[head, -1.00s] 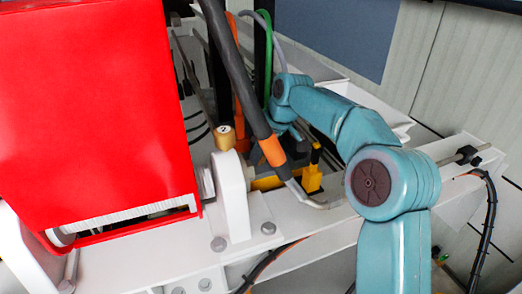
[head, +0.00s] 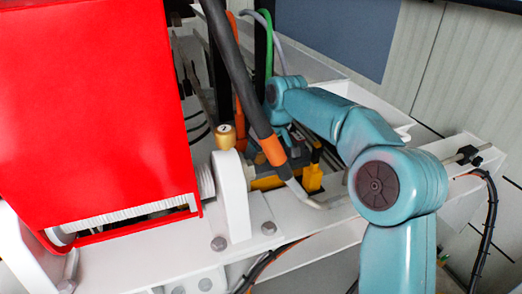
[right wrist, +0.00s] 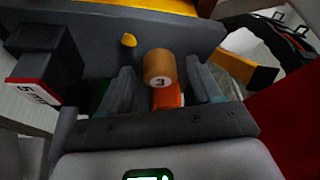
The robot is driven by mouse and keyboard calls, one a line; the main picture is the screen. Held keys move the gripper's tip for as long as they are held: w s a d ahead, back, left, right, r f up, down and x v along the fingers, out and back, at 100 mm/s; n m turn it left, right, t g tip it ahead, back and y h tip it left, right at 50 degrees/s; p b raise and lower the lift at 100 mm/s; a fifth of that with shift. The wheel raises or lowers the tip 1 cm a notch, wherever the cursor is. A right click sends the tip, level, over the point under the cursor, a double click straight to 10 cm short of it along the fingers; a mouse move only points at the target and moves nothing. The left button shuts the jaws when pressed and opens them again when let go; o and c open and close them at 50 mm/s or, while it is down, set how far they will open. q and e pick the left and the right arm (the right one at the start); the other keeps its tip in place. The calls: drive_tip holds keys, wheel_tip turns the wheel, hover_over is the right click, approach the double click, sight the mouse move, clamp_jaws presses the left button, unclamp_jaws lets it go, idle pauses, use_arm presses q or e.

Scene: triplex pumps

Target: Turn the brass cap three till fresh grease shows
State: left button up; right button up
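The brass cap three (right wrist: 160,66), marked "3", stands in the right wrist view in front of a dark grey block, above an orange part (right wrist: 166,97). My right gripper (right wrist: 159,80) is open, one finger to each side of the cap, with gaps showing. A small yellow rounded bead or knob (right wrist: 129,40) sits left of the cap on the grey block; I cannot tell what it is. In the head view my right gripper (head: 290,137) is partly hidden behind a dark hose, and cap three is not visible. My left gripper is not in view.
Another brass cap (head: 225,136), marked "2", stands beside the white bearing bracket (head: 232,195). A large red cover (head: 90,100) fills the left. The dark hose (head: 240,80) with an orange band crosses near my right gripper. A black box labelled "5" (right wrist: 40,75) lies left.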

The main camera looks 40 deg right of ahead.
drive_tip(key=p+v, duration=0.2)
drive_tip(key=v, duration=1.4)
drive_tip(key=shift+r, duration=0.2)
drive_tip(key=shift+d, duration=0.1)
drive_tip(key=w+f+n, duration=0.1)
drive_tip(key=w+f, duration=0.1)
drive_tip(key=f, duration=0.2)
drive_tip(key=w+f+n+y, duration=0.1)
drive_tip(key=f, duration=0.4)
drive_tip(key=w+f+n, duration=0.1)
drive_tip(key=w+f, duration=0.1)
drive_tip(key=f, duration=0.2)
drive_tip(key=shift+w+a+f+n+g, duration=0.2)
drive_tip(key=shift+w+f+n+g, duration=0.1)
drive_tip(key=shift+w+f, duration=0.4)
drive_tip(key=shift+f, duration=0.25)
